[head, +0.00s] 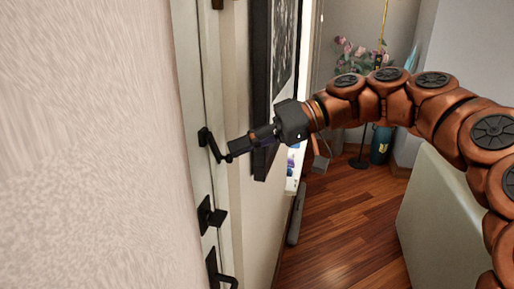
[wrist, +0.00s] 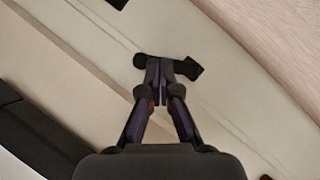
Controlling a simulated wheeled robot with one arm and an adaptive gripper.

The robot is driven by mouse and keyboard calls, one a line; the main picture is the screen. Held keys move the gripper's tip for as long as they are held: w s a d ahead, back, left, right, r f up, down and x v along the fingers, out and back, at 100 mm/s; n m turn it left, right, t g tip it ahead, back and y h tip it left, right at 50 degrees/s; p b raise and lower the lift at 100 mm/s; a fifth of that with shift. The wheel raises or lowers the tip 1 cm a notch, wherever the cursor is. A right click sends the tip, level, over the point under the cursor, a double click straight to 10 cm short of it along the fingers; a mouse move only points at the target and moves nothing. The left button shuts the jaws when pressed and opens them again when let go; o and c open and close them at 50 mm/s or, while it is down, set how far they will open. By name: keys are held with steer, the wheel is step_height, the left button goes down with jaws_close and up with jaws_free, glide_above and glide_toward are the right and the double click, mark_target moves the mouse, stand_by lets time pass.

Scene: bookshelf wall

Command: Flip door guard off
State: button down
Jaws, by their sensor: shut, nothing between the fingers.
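The door guard (head: 208,143) is a black fitting with a bent arm, mounted high on the white door and frame at the left of the head view. My gripper (head: 231,153) is shut with nothing between its fingers, and its tips are at the free end of the guard's arm. In the wrist view my gripper (wrist: 161,72) points at the door guard (wrist: 188,69), and the fingertips cover its middle. Whether the fingers touch the guard I cannot tell.
Below the guard are a black latch (head: 211,215) and a black door handle (head: 222,272). A framed picture (head: 284,50) hangs on the wall behind my gripper. A white box-like piece (head: 440,225) stands at the right. The wooden floor (head: 340,215) between is mostly clear.

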steer(key=shift+r, duration=0.1)
steer(key=w+d+r+p, duration=0.2)
steer(key=d+r+p, duration=0.3)
steer(key=d, duration=0.5)
step_height(320, 180, up, 3)
steer(key=shift+d+f, duration=0.15)
steer(key=shift+d, duration=0.15)
stand_by(0.4)
stand_by(0.4)
